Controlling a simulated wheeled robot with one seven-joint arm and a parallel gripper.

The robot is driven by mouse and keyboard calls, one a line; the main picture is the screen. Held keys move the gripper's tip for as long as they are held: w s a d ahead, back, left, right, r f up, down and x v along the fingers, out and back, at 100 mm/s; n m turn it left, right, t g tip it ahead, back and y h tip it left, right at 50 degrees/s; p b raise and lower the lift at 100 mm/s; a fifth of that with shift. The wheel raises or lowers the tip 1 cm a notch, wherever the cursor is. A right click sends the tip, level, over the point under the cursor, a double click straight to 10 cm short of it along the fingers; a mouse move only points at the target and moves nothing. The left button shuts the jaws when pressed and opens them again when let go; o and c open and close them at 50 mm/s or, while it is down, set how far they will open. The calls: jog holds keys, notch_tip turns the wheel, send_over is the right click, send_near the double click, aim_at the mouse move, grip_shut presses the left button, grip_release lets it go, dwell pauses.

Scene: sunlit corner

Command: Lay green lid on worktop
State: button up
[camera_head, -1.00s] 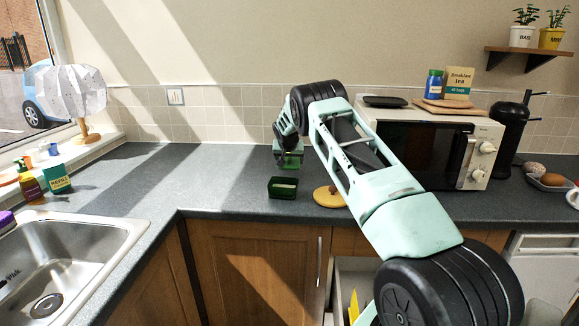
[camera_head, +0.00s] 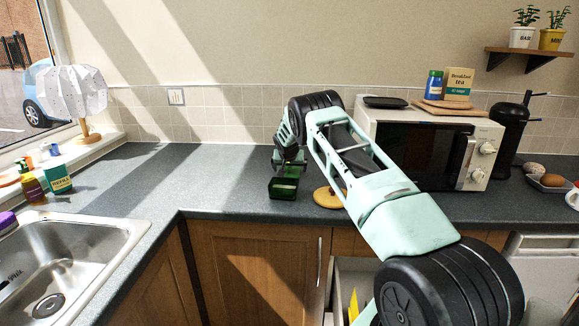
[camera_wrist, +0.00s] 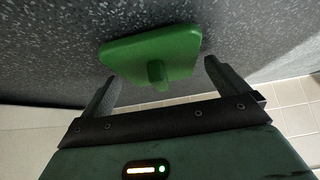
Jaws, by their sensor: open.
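The green lid (camera_wrist: 150,48) shows in the wrist view against the dark speckled worktop (camera_wrist: 255,30), its knob facing my gripper. It appears to rest on the worktop, though its contact edge is hard to see. My gripper (camera_wrist: 160,72) is open, with one finger on each side of the knob and visible gaps between. In the head view my gripper (camera_head: 290,164) is low over the worktop (camera_head: 225,185), just behind a dark green open box (camera_head: 283,190). The lid is mostly hidden there by the box and my gripper.
A round wooden board (camera_head: 327,197) lies right of the box, partly behind my arm. A microwave (camera_head: 425,150) stands further right. The sink (camera_head: 65,265) is at left. The worktop left of the box is clear.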

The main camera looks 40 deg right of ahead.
jog(key=b+v, duration=0.2)
jog(key=v, duration=1)
jog(key=shift+b, duration=0.35)
jog(key=s+a+r+n+y, duration=0.15)
jog(key=s+a, duration=0.25)
jog(key=a, duration=0.9)
jog(key=s+a+r+n+g+y, duration=0.1)
jog(key=s+a+n+y, duration=0.2)
jog(key=a, duration=1.1)
jog(key=s+a+r+n+y, duration=0.1)
jog(key=s+a+n+y, duration=0.2)
jog(key=a, duration=1)
jog(key=s+a+n+g, duration=0.1)
jog(key=s+a+n, duration=0.2)
jog(key=s+a, duration=0.55)
jog(key=s+a+n+g, duration=0.1)
jog(key=s+a+n, duration=0.3)
jog(key=s, duration=0.7)
jog(key=s+a+f+n+g+h, duration=0.1)
jog(key=s+a+n+g, duration=0.1)
jog(key=s, duration=1.3)
jog(key=shift+s+a+f+n, duration=0.15)
jog(key=shift+s+a+n, duration=0.1)
jog(key=shift+n, duration=0.3)
jog(key=shift+w, duration=0.1)
